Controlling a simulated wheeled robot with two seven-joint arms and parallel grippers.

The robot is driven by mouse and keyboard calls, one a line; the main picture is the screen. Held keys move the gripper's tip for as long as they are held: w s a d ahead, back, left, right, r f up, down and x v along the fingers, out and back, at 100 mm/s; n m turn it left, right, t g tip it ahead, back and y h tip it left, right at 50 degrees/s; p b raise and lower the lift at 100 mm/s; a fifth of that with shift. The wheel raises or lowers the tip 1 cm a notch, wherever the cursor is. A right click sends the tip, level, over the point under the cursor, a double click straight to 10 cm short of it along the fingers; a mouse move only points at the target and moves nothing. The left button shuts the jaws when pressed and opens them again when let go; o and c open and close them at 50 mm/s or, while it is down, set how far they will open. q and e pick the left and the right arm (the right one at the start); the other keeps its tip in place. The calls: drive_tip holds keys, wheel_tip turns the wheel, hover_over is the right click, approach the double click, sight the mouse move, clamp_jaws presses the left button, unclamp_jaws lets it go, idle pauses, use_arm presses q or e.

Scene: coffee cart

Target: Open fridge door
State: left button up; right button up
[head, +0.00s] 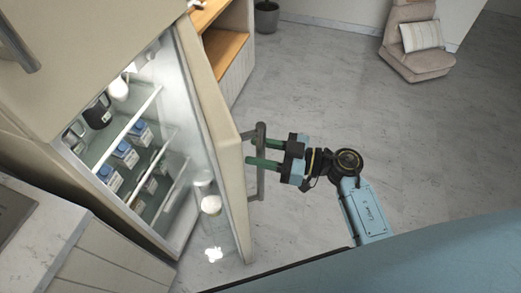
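The fridge door (222,135) stands partly open, swung out to the right of the beige fridge body. Its inside and the lit shelves show. The grey bar handle (261,165) is on the door's outer side. My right gripper (257,153) is at the handle, with its two green fingers pointing left, one above the other in the picture. The fingers overlap the handle and reach towards the door. I cannot tell whether they press on the bar. My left gripper is not in view.
Blue-and-white cartons (126,153) and a dark jar (98,112) stand on the fridge shelves. A white counter (38,240) is at lower left. A wooden shelf unit (222,48) stands behind the door. The floor to the right is clear up to a chair (416,45).

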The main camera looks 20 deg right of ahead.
drive_tip(key=shift+c, duration=0.2)
clamp_jaws()
drive_tip(key=shift+w, duration=0.1)
